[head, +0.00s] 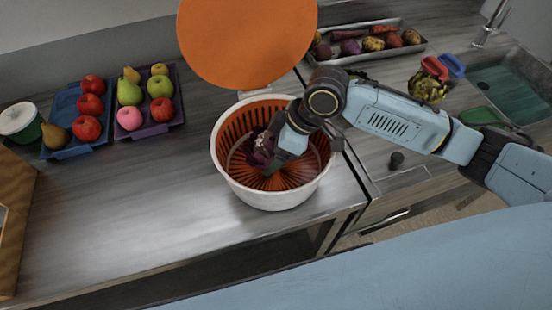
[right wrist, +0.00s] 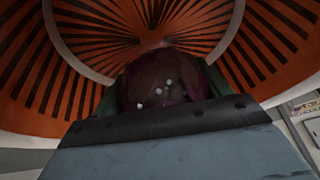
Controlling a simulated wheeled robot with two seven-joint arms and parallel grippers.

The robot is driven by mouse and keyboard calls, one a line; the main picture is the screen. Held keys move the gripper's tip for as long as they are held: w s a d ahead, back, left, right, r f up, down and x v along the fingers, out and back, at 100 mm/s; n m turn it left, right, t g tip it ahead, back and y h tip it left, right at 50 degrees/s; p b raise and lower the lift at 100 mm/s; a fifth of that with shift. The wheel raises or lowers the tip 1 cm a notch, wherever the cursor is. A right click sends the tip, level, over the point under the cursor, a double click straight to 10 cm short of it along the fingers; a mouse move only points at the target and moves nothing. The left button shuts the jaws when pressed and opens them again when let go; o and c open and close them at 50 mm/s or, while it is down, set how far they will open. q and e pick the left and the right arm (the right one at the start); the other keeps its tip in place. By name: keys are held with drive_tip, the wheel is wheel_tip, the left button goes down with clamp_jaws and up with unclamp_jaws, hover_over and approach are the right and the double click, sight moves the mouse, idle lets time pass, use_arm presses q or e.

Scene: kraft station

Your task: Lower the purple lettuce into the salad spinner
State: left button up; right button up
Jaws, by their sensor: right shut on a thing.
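The salad spinner (head: 271,205) is a white bowl with an orange slotted basket (head: 310,165) inside, standing on the metal counter. Its round orange lid (head: 248,40) stands raised behind it. My right gripper (head: 273,165) reaches down inside the basket, shut on the dark purple lettuce (head: 258,150). The lettuce also shows in the right wrist view (right wrist: 165,80) between the green fingers, with the basket's slots around it. I cannot tell whether the lettuce touches the basket floor. My left gripper is not in view.
A vegetable tray (head: 390,48) and a sink (head: 510,88) lie at the right.

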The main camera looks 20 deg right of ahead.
drive_tip(key=shift+f, duration=0.1)
drive_tip(key=o, duration=1.1)
